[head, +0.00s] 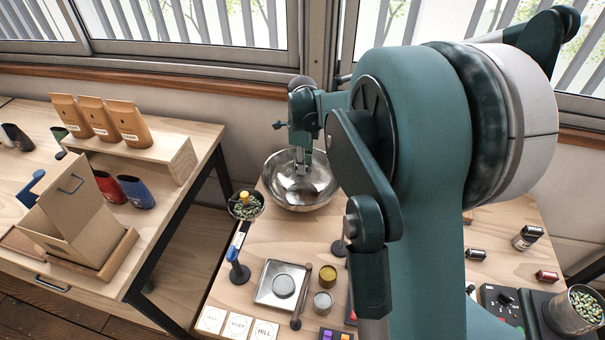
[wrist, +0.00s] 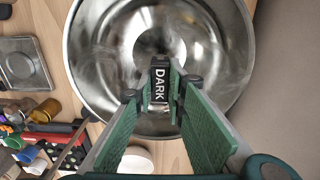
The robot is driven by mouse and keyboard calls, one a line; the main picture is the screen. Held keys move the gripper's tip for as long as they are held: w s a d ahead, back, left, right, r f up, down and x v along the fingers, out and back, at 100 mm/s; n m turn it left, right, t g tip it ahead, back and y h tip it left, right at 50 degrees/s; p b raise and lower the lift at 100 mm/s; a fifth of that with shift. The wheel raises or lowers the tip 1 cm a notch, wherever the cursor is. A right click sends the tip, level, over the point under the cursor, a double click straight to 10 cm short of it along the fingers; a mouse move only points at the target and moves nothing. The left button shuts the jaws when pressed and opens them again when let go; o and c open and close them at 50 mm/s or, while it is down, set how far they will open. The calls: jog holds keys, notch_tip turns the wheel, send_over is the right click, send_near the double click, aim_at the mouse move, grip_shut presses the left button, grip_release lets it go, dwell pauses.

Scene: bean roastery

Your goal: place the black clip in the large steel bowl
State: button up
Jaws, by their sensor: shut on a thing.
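The large steel bowl (head: 282,194) stands on the right-hand table below the window, and it fills most of the upper wrist view (wrist: 95,65). My gripper (head: 303,168) reaches down over the bowl, its tip within the bowl's outline. In the wrist view my gripper (wrist: 161,98) is shut on the black clip (wrist: 159,80), which has a white "DARK" label. The clip is held at the fingertips in front of the bowl's inside. I cannot tell how high it is above the bowl's bottom. In the head view I cannot make the clip out.
A dish of green beans (head: 246,212) is left of the bowl. A scale (head: 280,284), a gold tin (head: 328,273) and label cards (head: 238,325) lie nearer. The left table holds a cardboard box (head: 80,222) and paper bags (head: 98,120). My arm hides much of the right table.

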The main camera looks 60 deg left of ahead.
jog(key=shift+s+f, duration=0.15)
jog(key=shift+f, duration=1)
jog(key=shift+f, duration=0.1)
jog(key=b, duration=0.1)
send_over(302, 194)
jog(key=shift+f, duration=3.05)
jog(key=shift+f+b, duration=0.3)
jog(key=shift+f, duration=1.55)
jog(key=shift+f, duration=0.15)
jog(key=o, duration=0.7)
jog(key=shift+c, duration=0.2)
